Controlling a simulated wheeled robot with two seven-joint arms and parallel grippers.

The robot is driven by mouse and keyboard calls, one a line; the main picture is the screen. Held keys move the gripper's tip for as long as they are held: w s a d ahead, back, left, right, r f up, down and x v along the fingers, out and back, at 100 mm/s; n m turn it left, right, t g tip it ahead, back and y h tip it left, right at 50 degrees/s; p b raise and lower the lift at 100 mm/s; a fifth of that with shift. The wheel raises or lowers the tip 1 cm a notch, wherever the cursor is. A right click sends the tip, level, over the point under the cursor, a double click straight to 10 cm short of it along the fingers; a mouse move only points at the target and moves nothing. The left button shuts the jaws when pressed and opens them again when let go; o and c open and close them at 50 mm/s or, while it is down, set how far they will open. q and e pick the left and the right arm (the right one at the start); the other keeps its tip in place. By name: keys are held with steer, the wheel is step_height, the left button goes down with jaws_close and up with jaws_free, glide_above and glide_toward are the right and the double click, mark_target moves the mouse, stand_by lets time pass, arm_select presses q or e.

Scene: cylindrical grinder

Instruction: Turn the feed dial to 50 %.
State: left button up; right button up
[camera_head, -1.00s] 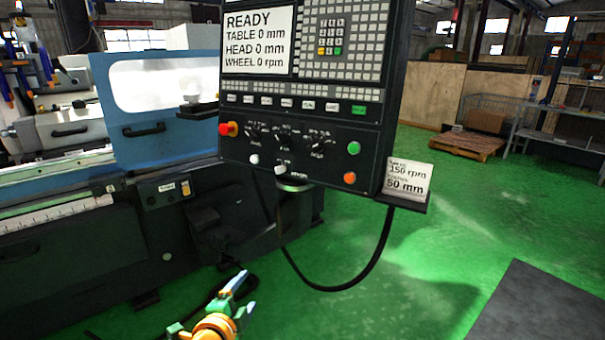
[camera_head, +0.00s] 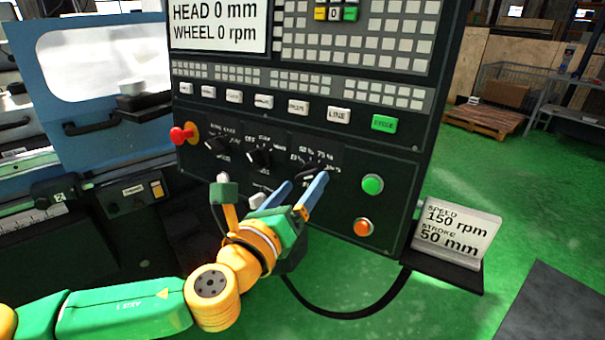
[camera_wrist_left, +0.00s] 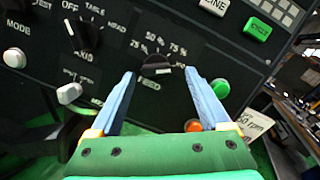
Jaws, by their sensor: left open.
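The feed dial (camera_head: 312,168) is the rightmost of three black knobs on the machine's panel. In the left wrist view the feed dial (camera_wrist_left: 155,65) has percent marks around it, including 50 % and 75 %, and a FEED label below. Which mark it points to I cannot tell. My left gripper (camera_head: 305,181) reaches in from the left, just in front of the dial. In the left wrist view my left gripper (camera_wrist_left: 160,73) is open, with its blue fingers on either side of the dial, and I cannot tell whether they touch it. My right gripper is not in view.
Two more knobs (camera_head: 260,155) and (camera_head: 218,144) sit to the left, with a red stop button (camera_head: 180,134). A green button (camera_head: 372,184) and an orange button (camera_head: 363,227) are close on the right. A sign (camera_head: 455,232) stands on a shelf at lower right.

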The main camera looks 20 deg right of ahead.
arm_select(q)
steer(key=shift+w+d+f, duration=0.25)
steer(key=shift+w+d, duration=0.4)
steer(key=shift+w, duration=0.45)
steer(key=shift+a, duration=0.1)
steer(key=shift+c, duration=0.2)
steer(key=shift+s+r, duration=0.1)
steer(key=shift+s, duration=0.1)
jaws_close()
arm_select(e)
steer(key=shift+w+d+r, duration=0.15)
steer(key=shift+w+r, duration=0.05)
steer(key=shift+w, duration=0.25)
